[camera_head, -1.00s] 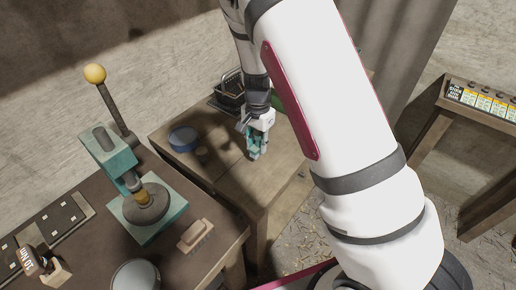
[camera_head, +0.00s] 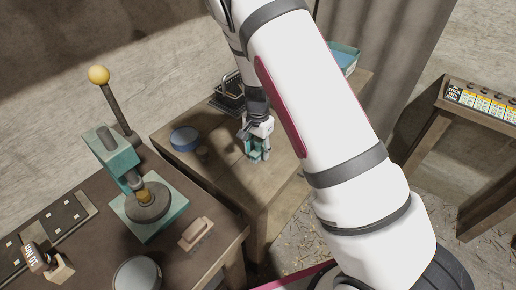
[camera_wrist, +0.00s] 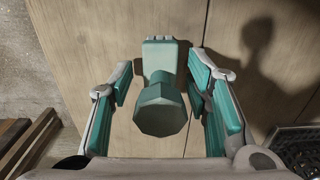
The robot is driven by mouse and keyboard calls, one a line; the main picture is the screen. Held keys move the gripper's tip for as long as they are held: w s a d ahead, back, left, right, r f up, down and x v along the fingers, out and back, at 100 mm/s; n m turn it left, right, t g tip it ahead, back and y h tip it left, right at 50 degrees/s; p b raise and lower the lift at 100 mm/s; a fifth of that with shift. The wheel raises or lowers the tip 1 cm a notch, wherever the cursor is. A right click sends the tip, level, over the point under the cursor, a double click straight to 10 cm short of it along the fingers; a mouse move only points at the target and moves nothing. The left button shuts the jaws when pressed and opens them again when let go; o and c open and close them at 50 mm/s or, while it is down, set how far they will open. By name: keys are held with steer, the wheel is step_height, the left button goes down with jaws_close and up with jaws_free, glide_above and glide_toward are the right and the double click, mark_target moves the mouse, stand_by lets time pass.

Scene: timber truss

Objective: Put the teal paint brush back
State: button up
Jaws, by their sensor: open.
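The teal paint brush (camera_wrist: 161,108) is in the wrist view, between my fingers, over the wooden table (camera_wrist: 110,25). Its broad faceted handle end faces the camera, and its flat, notched far end shows beyond it. My gripper (camera_wrist: 160,76) is open, with one teal-padded finger on each side of the brush. Gaps show between the brush and both fingers. In the head view my gripper (camera_head: 257,153) points down low at the table top; the brush is hard to tell from the teal pads there. I cannot tell how the brush meets the table.
A blue round tin (camera_head: 185,138) and a small brown pot (camera_head: 202,154) stand left of my gripper. A dark wire basket (camera_head: 228,93) is behind. A teal tray (camera_head: 345,56) sits at the table's far right. A teal press (camera_head: 146,204) stands on the left bench.

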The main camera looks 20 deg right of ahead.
steer(key=shift+r, duration=0.1)
step_height(320, 180, up, 12)
steer(key=shift+b, duration=0.75)
steer(key=s+r+n+t, duration=0.2)
steer(key=s+r+n, duration=0.3)
steer(key=s+r, duration=0.6)
steer(key=s+r+n+t, duration=0.3)
steer(key=s+r+n, duration=0.3)
steer(key=s+r, duration=0.5)
steer(key=shift+s+t, duration=0.3)
steer(key=shift+s, duration=1.85)
